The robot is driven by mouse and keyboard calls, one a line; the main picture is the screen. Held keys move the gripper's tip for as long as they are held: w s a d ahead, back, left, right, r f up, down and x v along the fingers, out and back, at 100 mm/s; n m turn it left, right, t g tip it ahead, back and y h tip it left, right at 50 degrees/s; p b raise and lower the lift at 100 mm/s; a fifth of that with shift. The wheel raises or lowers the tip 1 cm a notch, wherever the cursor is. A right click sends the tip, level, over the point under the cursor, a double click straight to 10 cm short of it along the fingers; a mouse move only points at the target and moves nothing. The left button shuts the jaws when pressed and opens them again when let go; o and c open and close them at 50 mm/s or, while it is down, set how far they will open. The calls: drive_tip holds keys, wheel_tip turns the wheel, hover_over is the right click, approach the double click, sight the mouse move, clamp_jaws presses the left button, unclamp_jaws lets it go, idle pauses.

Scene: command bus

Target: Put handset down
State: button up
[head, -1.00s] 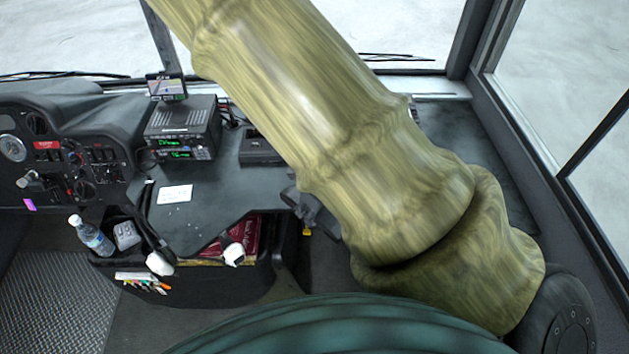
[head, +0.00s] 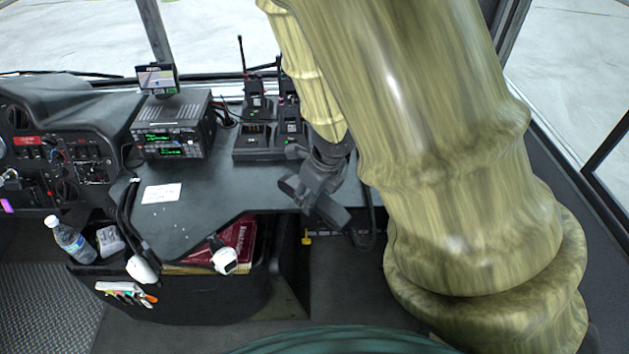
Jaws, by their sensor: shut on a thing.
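My gripper (head: 308,190) is dark grey and hangs at the end of my wood-patterned arm, over the front right edge of the dark console in the head view. It is shut on a dark piece, which I take to be the handset (head: 332,210). The handset's outline merges with the dark fingers, so its exact shape and tilt are hard to tell. My gripper appears in front of and below the charging dock (head: 258,148), where upright black radios (head: 256,102) stand. My arm hides part of the area to the right of the dock.
A radio unit (head: 175,130) with a small screen (head: 157,78) stands left of the dock. The console top (head: 215,190) is mostly clear, with a white card (head: 162,193). Below are a bin with a red book (head: 240,240), white corded devices (head: 225,260) and a bottle (head: 70,240).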

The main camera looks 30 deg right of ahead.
drive_tip(key=shift+w+d+f+b, duration=0.1)
drive_tip(key=shift+w+d+b, duration=0.25)
drive_tip(key=shift+b, duration=0.55)
drive_tip(key=shift+w+d, duration=0.1)
drive_tip(key=w+d+p, duration=0.1)
drive_tip(key=w+d, duration=0.1)
drive_tip(key=w+d+p, duration=0.1)
drive_tip(key=w+d, duration=0.1)
drive_tip(key=w, duration=0.1)
drive_tip(key=w+d+p, duration=0.2)
drive_tip(key=w, duration=0.1)
drive_tip(key=shift+f, duration=0.35)
drive_tip(key=shift+w+f, duration=0.1)
drive_tip(key=shift+w, duration=0.05)
drive_tip(key=shift+s+b+x, duration=0.2)
drive_tip(key=shift+x, duration=0.65)
drive_tip(key=shift+s+b+x, duration=0.2)
drive_tip(key=shift+x, duration=0.65)
drive_tip(key=shift+d, duration=0.15)
drive_tip(key=shift+f, duration=0.1)
